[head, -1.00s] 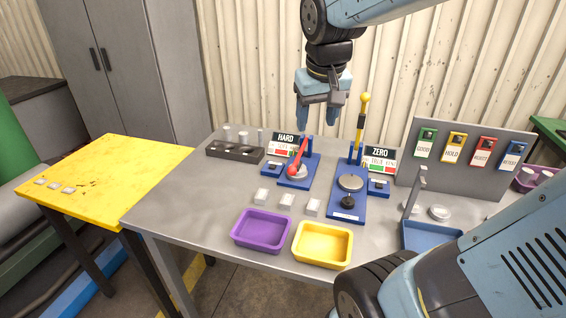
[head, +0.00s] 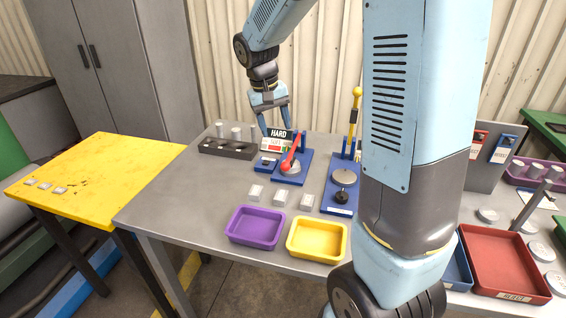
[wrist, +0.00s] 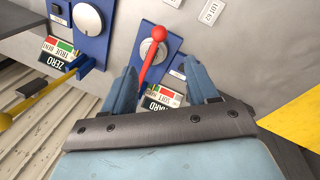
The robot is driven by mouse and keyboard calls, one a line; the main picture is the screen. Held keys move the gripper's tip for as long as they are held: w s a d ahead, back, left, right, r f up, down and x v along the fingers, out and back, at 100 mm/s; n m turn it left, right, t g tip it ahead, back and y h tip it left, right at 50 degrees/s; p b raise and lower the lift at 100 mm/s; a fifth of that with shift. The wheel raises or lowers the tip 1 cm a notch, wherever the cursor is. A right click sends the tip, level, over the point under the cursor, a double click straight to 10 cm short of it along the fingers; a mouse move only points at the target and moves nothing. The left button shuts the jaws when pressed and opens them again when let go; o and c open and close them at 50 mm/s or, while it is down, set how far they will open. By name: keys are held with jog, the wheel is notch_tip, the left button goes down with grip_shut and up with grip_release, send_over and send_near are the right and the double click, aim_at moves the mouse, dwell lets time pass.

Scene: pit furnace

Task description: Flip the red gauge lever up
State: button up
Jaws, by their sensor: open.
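The red lever (head: 292,153) tilts down toward the front over the blue HARD gauge base (head: 300,178) on the grey table. Its red ball end lies low over the round metal anvil. In the wrist view the red lever (wrist: 151,55) shows its ball beyond my fingertips, with its shaft running back between my fingers, closer to the left one. My gripper (head: 274,128) is open and empty, just behind the gauge near the HARD sign (head: 277,140). It also shows in the wrist view (wrist: 160,80). I cannot tell whether a finger touches the lever.
The ZERO gauge with its upright yellow lever (head: 355,110) stands to the right. A dark block with pegs (head: 228,149) is at the left. Purple (head: 256,228) and yellow (head: 317,239) trays sit in front. My arm hides part of the table's right side.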

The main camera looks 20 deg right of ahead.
aim_at(293, 152)
jog(key=d+f, duration=0.1)
jog(key=f, duration=0.8)
jog(key=d+f, duration=0.1)
jog(key=f, duration=0.3)
jog(key=shift+d+f, duration=0.15)
jog(key=shift+d, duration=0.2)
jog(key=shift+c, duration=0.2)
jog(key=c, duration=1)
jog(key=shift+a, duration=0.1)
grip_shut()
jog(key=shift+a, duration=0.1)
